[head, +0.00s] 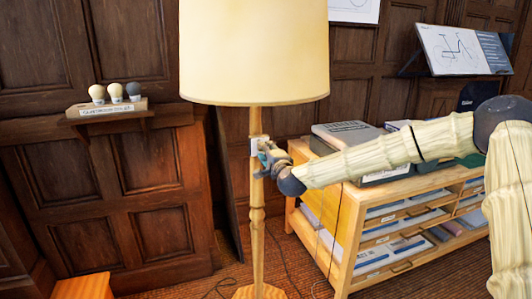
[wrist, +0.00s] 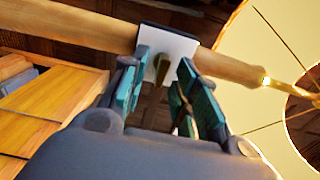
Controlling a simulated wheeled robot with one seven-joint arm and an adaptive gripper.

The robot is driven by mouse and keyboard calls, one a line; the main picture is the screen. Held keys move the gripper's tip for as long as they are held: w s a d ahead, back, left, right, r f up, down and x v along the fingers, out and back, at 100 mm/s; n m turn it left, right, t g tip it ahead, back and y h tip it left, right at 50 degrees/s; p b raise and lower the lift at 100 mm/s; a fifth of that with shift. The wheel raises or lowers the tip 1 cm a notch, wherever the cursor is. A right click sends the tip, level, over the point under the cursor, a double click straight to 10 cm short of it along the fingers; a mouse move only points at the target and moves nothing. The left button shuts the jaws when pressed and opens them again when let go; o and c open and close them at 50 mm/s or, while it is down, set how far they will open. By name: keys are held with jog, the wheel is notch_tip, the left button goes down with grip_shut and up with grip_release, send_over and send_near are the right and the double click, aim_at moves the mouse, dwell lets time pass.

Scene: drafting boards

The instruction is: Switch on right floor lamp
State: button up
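The floor lamp has a cream shade (head: 254,50) on a turned wooden post (head: 256,205). The shade looks pale and bright, and its inside shows at the right of the wrist view (wrist: 240,40). A white switch plate (wrist: 182,46) with a dark brass lever (wrist: 162,68) is fixed on the post; the plate also shows in the head view (head: 256,145). My gripper (wrist: 164,64) is at the plate with its teal fingers apart, one on each side of the lever. Whether a finger touches the lever or plate I cannot tell.
A wooden drawer cabinet (head: 345,215) with a grey device (head: 347,133) on top stands close behind my arm. A small wall shelf (head: 106,110) with several bulbs is at left. Cables lie on the floor near the lamp's base (head: 259,291). A tilted drawing board (head: 452,50) is at upper right.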

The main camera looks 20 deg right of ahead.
jog(key=shift+a, duration=0.1)
jog(key=s, duration=1.2)
jog(key=shift+d, duration=0.25)
jog(key=s+a+f+n+g+y+p, duration=0.1)
jog(key=s+a+f+n+g, duration=0.2)
jog(key=f, duration=0.6)
jog(key=s+a+f+n+g+y+p, duration=0.15)
jog(key=s+a+f, duration=0.3)
jog(key=f, duration=0.45)
jog(key=s+a+f+n+g+p, duration=0.1)
jog(key=s+a+f+n+g, duration=0.1)
jog(key=s+f, duration=0.45)
jog(key=s+a+f+n+g, duration=0.25)
jog(key=s+f, duration=0.25)
jog(key=f, duration=0.3)
jog(key=s+d+f+n+g+h+p, duration=0.1)
jog(key=s+d+f+n+g, duration=0.1)
jog(key=s, duration=0.8)
jog(key=s+d+f+n+g+h+p, duration=0.1)
jog(key=s+d+f+n+g, duration=0.1)
jog(key=s+f, duration=0.4)
jog(key=s+d+f+n+g+h+p, duration=0.1)
jog(key=s+f+n+g, duration=0.3)
jog(key=s, duration=1.2)
jog(key=shift+d+f+g+p, duration=0.4)
jog(key=shift+d+g+p, duration=0.15)
jog(key=shift+d, duration=0.2)
